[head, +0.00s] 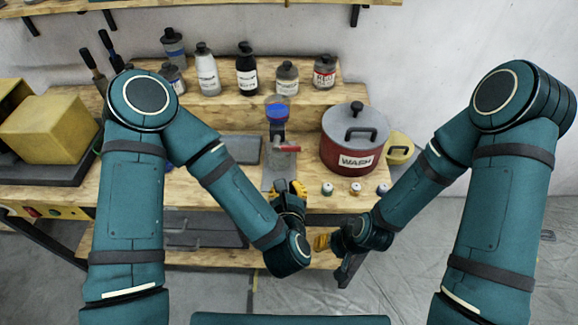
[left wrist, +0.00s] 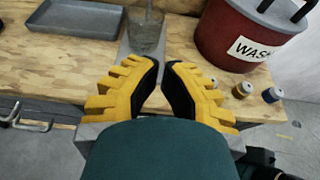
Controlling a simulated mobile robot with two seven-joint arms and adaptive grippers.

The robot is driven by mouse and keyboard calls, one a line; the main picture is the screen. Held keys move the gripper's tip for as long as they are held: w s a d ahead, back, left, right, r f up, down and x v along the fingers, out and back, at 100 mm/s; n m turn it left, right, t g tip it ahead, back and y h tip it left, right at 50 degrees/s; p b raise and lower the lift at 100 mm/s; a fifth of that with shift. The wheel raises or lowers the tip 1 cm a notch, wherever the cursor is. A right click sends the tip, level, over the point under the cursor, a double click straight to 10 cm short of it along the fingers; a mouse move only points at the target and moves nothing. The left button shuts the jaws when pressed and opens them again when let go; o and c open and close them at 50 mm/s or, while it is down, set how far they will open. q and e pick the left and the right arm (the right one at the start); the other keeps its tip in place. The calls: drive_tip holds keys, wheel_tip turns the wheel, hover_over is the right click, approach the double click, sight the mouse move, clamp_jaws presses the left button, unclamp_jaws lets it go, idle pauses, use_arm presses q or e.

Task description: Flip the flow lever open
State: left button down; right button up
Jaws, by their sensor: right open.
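A dispenser with a blue-banded top (head: 278,110) stands on the bench, and a red lever (head: 287,148) sticks out to the right below it. A clear cup (left wrist: 147,38) shows in the left wrist view; the lever itself is not in that view. My left gripper (head: 291,187) is in front of the dispenser, near the bench's front edge and apart from the lever. In the left wrist view its yellow fingers (left wrist: 163,68) point towards the cup with a narrow empty gap between the tips. My right gripper (head: 328,242) is open and empty, lower and to the right.
A red pot labelled WASH (head: 348,155) stands right of the dispenser, with several small capped jars (head: 355,188) in front. Several bottles (head: 246,75) stand on a raised shelf behind. A grey tray (left wrist: 78,18) lies left of the cup. A yellow block (head: 50,128) is far left.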

use_arm(q)
drive_tip(key=b+x, duration=0.2)
drive_tip(key=x, duration=0.6)
wheel_tip(320, 180, up, 4)
drive_tip(key=shift+w+f+p, duration=0.1)
drive_tip(key=shift+p, duration=0.4)
use_arm(e)
wheel_tip(320, 180, down, 2)
use_arm(q)
drive_tip(key=shift+w, duration=0.1)
use_arm(e)
drive_tip(key=shift+s+f, duration=0.1)
